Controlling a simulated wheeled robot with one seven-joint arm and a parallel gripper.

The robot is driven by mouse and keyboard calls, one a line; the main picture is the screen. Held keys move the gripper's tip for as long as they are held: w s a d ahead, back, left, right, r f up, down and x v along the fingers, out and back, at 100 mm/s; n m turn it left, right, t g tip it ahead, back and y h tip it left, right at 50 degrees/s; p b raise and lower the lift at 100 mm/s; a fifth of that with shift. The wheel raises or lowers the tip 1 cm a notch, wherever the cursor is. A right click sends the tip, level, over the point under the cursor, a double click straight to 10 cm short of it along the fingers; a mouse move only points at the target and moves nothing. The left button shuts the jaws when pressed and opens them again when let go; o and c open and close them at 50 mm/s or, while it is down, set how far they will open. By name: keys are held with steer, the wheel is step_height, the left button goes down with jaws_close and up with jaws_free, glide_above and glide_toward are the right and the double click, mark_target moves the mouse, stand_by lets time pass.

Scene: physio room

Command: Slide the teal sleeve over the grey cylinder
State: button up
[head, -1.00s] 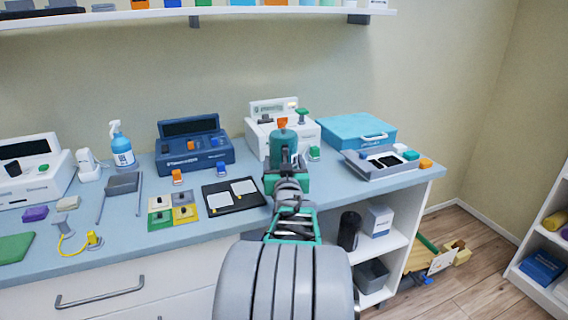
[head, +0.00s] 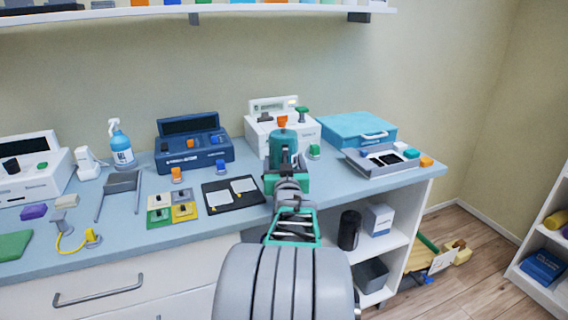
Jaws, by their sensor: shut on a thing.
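The teal sleeve (head: 283,138) is upright at the back of the counter, in front of the white device. My gripper (head: 286,172) is shut on it, reaching from the front, and its jaws and wrist hide the sleeve's lower part. An orange piece shows just above the sleeve's top.
A white device (head: 262,128) stands close behind the sleeve. A dark blue device (head: 193,152) and a black board with white cards (head: 232,196) are to the left. A grey tray (head: 372,168) and a teal case (head: 347,130) are to the right.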

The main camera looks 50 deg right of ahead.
steer(key=shift+r, duration=0.1)
steer(key=o, duration=1.7)
steer(key=v, duration=0.7)
steer(key=shift+s+a, duration=0.25)
steer(key=shift+a, duration=0.05)
